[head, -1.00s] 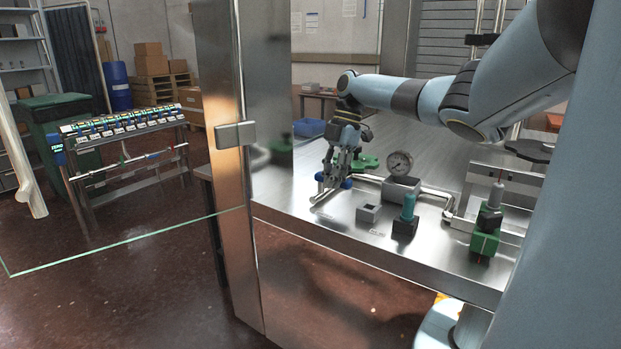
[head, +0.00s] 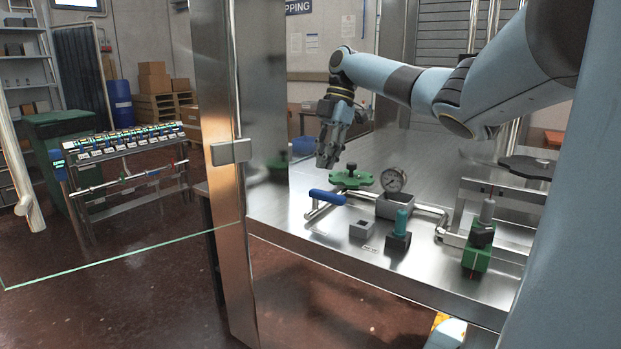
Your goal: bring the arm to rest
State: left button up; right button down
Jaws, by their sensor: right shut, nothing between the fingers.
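My right arm (head: 410,84) comes in from the upper right and reaches over the steel bench (head: 290,215). My right gripper (head: 326,160) points down and is shut and empty. It hangs in the air above the bench, up and left of the green handwheel (head: 351,178) and above the blue-handled lever (head: 327,197). It appears apart from both. My left gripper is not in view.
A pressure gauge (head: 393,180), a grey block (head: 361,229), a teal-topped switch (head: 401,222) and a green valve (head: 477,257) stand on the bench. A steel post (head: 228,200) rises at its left. A rack (head: 128,145) stands farther left.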

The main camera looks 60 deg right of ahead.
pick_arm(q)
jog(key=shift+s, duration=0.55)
